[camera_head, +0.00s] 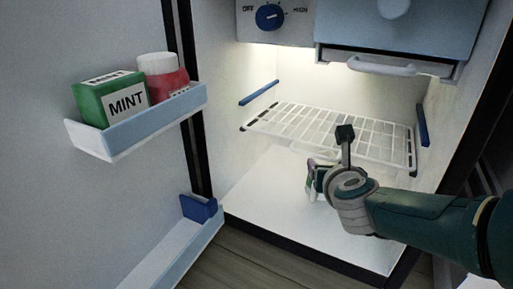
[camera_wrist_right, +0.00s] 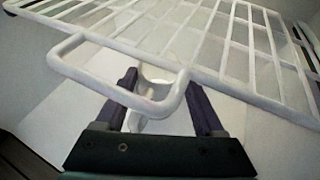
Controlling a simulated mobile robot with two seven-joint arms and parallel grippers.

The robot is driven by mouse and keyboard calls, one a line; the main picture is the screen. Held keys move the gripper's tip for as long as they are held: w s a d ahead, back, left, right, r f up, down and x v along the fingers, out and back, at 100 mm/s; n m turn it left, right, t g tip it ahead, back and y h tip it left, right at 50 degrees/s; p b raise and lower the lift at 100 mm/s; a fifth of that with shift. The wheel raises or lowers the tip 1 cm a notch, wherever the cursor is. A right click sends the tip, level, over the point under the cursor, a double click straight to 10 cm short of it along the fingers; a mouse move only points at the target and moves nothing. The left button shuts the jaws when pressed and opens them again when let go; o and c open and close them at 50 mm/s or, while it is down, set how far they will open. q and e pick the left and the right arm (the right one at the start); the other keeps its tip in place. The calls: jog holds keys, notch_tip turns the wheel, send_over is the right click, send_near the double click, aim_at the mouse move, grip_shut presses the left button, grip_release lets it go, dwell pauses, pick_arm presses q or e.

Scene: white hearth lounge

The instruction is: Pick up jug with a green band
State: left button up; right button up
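A white rounded thing (camera_wrist_right: 150,124), probably the jug, shows in the right wrist view below the wire shelf, partly hidden by the shelf's front loop and my gripper. No green band shows on it. My right gripper (camera_head: 316,178) is inside the fridge, low and in front of the wire shelf. In the wrist view its two dark fingers (camera_wrist_right: 163,95) stand apart, one on each side of the white thing. I cannot tell whether they touch it. In the head view my gripper and wrist hide most of that spot. My left gripper is not in view.
The wire shelf (camera_head: 300,122) sits just above my right gripper; its white front loop (camera_wrist_right: 75,70) crosses over the fingers. The open door at left has a bin (camera_head: 170,115) with a green mint box (camera_head: 112,98) and a red jar (camera_head: 165,80). The fridge floor (camera_head: 262,205) is clear at left.

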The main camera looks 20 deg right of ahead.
grip_shut()
dwell(0.3)
dwell(0.4)
